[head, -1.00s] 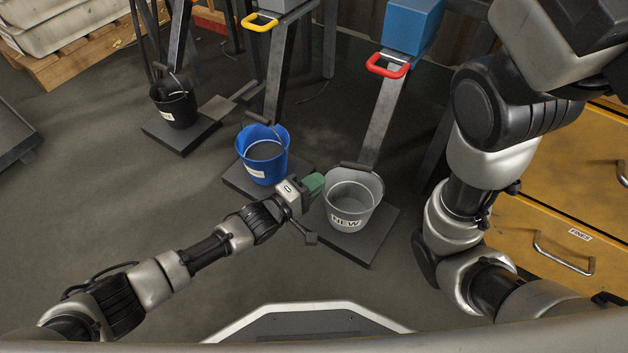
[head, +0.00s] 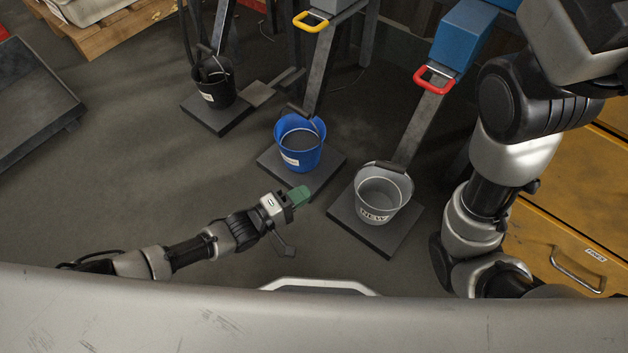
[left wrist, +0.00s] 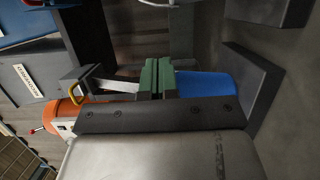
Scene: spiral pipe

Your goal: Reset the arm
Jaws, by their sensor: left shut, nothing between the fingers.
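My left arm reaches in from the left in the head view. Its gripper (head: 300,196) has green fingers that are shut with nothing between them. It hangs in front of the blue bucket and to the left of the grey one. In the left wrist view the green fingers (left wrist: 156,78) are together, with part of the blue bucket (left wrist: 207,86) behind them. My right arm stands folded at the right of the head view; its gripper is out of the picture.
A grey bucket marked NEW (head: 382,196), a blue bucket (head: 300,142) and a black bucket (head: 215,88) stand on dark plates. Yellow drawers (head: 570,235) are at the right. A red handle (head: 434,80) sits above the grey bucket.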

